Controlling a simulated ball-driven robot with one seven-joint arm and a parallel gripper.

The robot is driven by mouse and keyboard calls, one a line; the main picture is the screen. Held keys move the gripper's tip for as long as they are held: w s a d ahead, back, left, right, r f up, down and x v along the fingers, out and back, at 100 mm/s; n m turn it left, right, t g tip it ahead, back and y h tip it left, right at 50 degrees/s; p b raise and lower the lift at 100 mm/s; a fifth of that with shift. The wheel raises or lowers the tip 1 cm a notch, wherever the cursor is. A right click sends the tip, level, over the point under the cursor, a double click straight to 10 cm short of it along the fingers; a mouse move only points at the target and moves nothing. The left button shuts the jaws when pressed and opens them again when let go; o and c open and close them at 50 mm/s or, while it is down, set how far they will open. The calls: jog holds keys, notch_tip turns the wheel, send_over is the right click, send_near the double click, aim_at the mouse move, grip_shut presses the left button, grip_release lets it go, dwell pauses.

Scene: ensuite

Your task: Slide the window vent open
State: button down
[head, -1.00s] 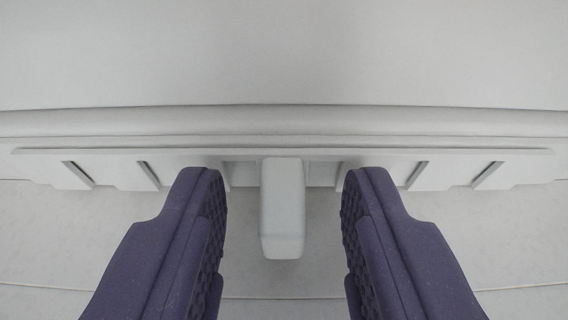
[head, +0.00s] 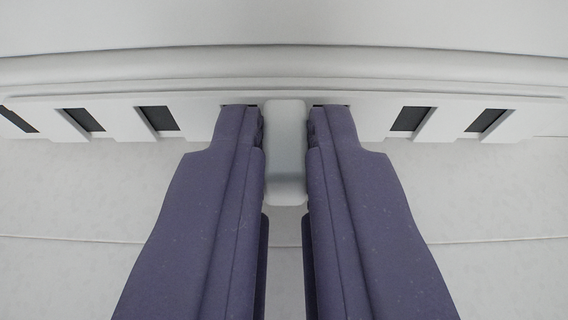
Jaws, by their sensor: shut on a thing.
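The window vent (head: 380,118) is a long white slatted strip across the upper part of the head view. Several dark slots show along it on both sides. Its small white knob (head: 286,155) sticks out at the middle. My gripper (head: 286,150) has two purple fingers shut on the knob, one on each side. The fingers hide the slots right beside the knob.
A pale frame ledge (head: 284,68) runs across just above the vent, with a plain light surface above it. Below the vent is a pale wall (head: 490,200) with a thin horizontal line. No loose objects are in view.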

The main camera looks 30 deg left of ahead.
jog(key=c, duration=1.1)
grip_release()
jog(key=v, duration=0.8)
jog(key=shift+a+p, duration=0.1)
jog(key=shift+p, duration=0.2)
